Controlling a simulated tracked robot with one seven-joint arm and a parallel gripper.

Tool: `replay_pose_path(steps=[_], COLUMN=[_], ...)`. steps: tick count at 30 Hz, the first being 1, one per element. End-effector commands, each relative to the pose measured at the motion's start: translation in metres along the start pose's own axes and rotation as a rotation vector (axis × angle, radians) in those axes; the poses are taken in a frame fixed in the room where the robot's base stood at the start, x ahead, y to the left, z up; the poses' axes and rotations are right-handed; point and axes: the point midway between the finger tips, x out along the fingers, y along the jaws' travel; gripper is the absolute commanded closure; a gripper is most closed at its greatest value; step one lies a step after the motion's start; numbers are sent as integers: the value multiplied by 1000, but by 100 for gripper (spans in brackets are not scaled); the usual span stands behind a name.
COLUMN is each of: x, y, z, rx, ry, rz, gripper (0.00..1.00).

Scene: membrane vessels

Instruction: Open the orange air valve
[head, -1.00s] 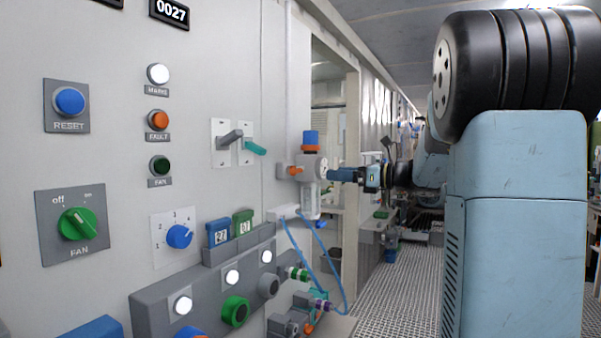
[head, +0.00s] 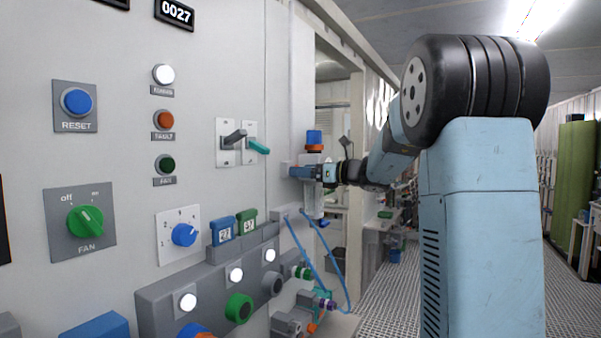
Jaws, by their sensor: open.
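The air unit stands at the right end of the panel, with a blue knob (head: 314,136) on top, an orange ring (head: 314,148) under it and a pale bowl (head: 314,204) below. My gripper (head: 296,171) reaches in from the right, across the front of the unit's body, its blue fingers pointing left. It is open. Its fingertips are at the place of the small orange valve handle on the unit's left side. The handle is hidden behind the fingers, so its position and any contact cannot be told.
Two toggle levers (head: 234,137) are on the panel left of the unit. Blue hoses (head: 303,245) hang below it, near connectors (head: 303,272). A grey button box (head: 165,305) juts out at lower left.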

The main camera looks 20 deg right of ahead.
Motion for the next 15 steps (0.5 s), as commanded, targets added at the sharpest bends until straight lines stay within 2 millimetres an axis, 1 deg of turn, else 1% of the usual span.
replay_pose_path(steps=[3, 11, 15], x=[4, 5, 5], y=[0, 0, 0], z=[0, 0, 0], rx=[0, 0, 0], ry=[0, 0, 0], rz=[1, 1, 1], gripper=[19, 19, 33])
